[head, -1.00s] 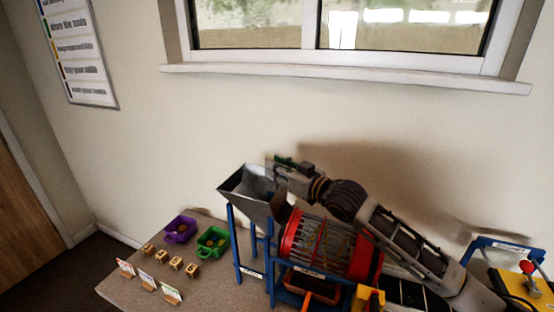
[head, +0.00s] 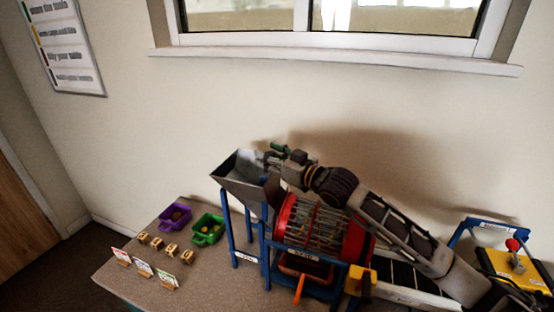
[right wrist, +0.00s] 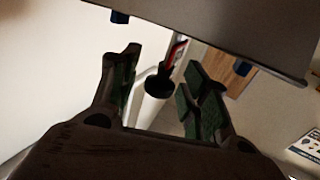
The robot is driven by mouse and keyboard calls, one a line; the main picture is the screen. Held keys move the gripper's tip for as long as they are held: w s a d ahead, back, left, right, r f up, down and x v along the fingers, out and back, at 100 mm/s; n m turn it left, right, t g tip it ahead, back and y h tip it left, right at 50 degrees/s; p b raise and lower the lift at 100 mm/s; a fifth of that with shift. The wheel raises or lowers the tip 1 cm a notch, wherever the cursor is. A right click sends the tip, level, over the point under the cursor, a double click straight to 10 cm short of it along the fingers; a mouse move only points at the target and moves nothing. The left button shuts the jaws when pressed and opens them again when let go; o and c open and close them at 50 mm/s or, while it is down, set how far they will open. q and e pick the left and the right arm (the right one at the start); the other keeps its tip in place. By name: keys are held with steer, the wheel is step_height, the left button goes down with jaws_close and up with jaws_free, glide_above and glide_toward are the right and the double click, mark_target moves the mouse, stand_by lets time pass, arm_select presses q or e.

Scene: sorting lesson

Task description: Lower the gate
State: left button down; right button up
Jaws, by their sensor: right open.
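A grey metal hopper (head: 240,184) stands on a blue frame (head: 228,225) above the table. My right gripper (head: 266,157) is at the hopper's right upper edge, pointing left, open and empty. In the right wrist view its green-padded fingers are spread apart (right wrist: 160,90). A black knob (right wrist: 158,86) with a red strip (right wrist: 176,52) shows between them; I cannot tell its distance or whether it belongs to the gate. A grey plate edge (right wrist: 235,32), seemingly the hopper, fills the top of that view. The gate itself is not clearly visible. My left gripper is out of view.
A red-ringed drum (head: 320,228) stands right of the hopper, under my right arm. Purple (head: 174,217) and green (head: 207,229) bins, small wooden blocks and cards (head: 143,268) are at left. A yellow control box (head: 515,268) is at right. The wall is close behind.

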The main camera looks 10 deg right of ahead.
steer(key=shift+s+d, duration=0.15)
steer(key=v, duration=1.1)
steer(key=shift+s, duration=0.2)
stand_by(0.9)
steer(key=shift+d, duration=0.15)
stand_by(0.3)
steer(key=shift+s, duration=0.1)
